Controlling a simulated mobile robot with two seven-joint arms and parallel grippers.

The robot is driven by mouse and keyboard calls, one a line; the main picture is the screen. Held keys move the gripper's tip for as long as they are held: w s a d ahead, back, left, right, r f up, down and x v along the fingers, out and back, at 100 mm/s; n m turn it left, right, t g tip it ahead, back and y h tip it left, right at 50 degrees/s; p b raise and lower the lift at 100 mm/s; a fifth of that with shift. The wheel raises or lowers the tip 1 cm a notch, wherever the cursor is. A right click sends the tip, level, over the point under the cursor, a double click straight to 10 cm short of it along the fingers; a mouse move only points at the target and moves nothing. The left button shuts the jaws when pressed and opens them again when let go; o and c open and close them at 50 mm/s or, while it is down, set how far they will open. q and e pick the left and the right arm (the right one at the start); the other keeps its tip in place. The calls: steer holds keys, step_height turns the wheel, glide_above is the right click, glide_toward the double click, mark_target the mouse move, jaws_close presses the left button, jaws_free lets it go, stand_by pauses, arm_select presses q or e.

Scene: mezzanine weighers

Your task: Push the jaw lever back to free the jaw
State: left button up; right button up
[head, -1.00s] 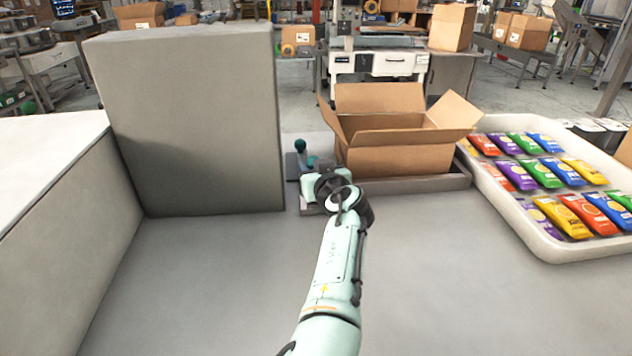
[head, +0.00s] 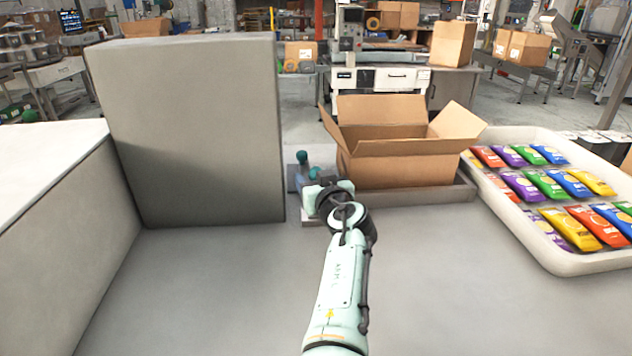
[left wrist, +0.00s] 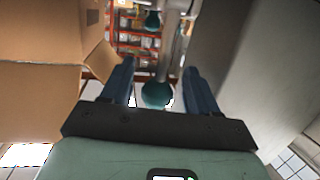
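Two teal ball knobs on a grey fixture show just left of the carton in the head view. The far knob (head: 302,157) stands up on a lever; the near knob (head: 314,173) is partly hidden by my left gripper (head: 316,184). In the left wrist view the two dark blue fingers of my left gripper (left wrist: 157,72) are spread apart. A teal knob (left wrist: 157,95) shows between them, with gaps to both sides; the other knob (left wrist: 152,20) shows farther off. I cannot tell which knob belongs to the jaw lever. The jaw is largely hidden. My right gripper is out of view.
An open carton (head: 395,165) sits on a grey base right of the fixture. A tall grey panel (head: 195,130) stands close on the left. A white tray (head: 540,250) of colourful packets lies at right. The table front is clear.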

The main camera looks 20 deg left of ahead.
arm_select(q)
steer(key=shift+f, duration=0.1)
steer(key=shift+s+d, duration=0.4)
steer(key=shift+d, duration=0.05)
steer(key=p+v, duration=0.1)
steer(key=v, duration=1.1)
steer(key=shift+s, duration=0.15)
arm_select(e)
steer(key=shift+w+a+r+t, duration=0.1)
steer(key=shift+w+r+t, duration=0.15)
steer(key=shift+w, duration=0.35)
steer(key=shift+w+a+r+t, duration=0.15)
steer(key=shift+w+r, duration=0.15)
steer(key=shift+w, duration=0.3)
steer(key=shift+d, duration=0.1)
